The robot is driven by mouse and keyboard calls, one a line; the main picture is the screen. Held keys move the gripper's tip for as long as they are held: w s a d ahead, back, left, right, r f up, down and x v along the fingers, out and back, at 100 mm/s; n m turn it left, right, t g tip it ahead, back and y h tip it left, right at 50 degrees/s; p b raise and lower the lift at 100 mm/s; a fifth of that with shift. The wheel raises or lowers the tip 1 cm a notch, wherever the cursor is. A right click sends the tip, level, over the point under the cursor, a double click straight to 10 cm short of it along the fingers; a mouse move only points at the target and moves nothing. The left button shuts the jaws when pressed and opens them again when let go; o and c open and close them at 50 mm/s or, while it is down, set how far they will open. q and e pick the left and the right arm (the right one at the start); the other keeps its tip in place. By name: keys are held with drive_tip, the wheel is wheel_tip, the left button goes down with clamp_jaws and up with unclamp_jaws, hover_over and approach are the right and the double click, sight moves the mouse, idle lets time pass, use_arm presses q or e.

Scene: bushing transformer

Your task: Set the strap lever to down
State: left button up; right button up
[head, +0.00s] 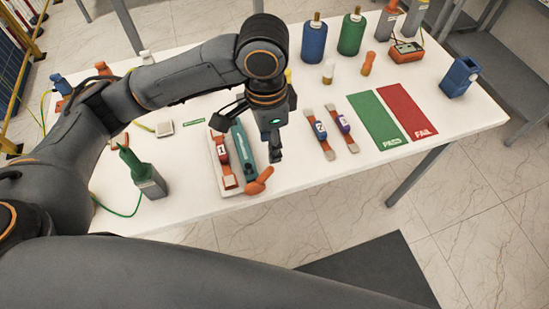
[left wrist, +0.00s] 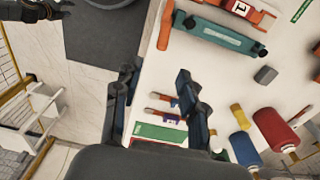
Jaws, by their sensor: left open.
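The orange lever (head: 258,182) sits at the near end of a long teal fixture (head: 243,152) on the white table. In the left wrist view an orange bar (left wrist: 165,25), likely this lever, stands at the left end of the teal fixture (left wrist: 215,33). I cannot tell clearly whether the lever is up or down. My left gripper (head: 248,138) is open and empty. It points down over the fixture area, behind the lever in the head view. Its fingers also show in the left wrist view (left wrist: 156,76), apart from the lever.
An orange strap marked 1 (head: 222,155) lies left of the fixture. Two more straps (head: 318,130) (head: 343,127) lie to the right, before the green PASS (head: 375,120) and red FAIL (head: 406,110) mats. Part of a dark gripper (left wrist: 35,10) shows top left in the wrist view.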

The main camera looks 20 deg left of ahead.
use_arm(q)
hover_over(268, 170)
wheel_tip(268, 170, down, 4)
drive_tip(key=shift+s+f+p, duration=0.1)
drive_tip(key=shift+p, duration=0.25)
wheel_tip(268, 170, down, 8)
drive_tip(key=shift+r+p, duration=0.2)
drive_tip(key=shift+p, duration=0.25)
drive_tip(key=shift+f, duration=0.65)
drive_tip(key=shift+w, duration=0.2)
use_arm(e)
drive_tip(key=shift+s+a+r, duration=0.15)
drive_tip(key=shift+s+r, duration=0.05)
drive_tip(key=shift+r, duration=0.2)
drive_tip(key=shift+s+a+r, duration=0.15)
drive_tip(key=shift+s+r, duration=0.05)
drive_tip(key=shift+r, duration=0.2)
use_arm(q)
clamp_jaws()
use_arm(e)
drive_tip(key=shift+d, duration=0.25)
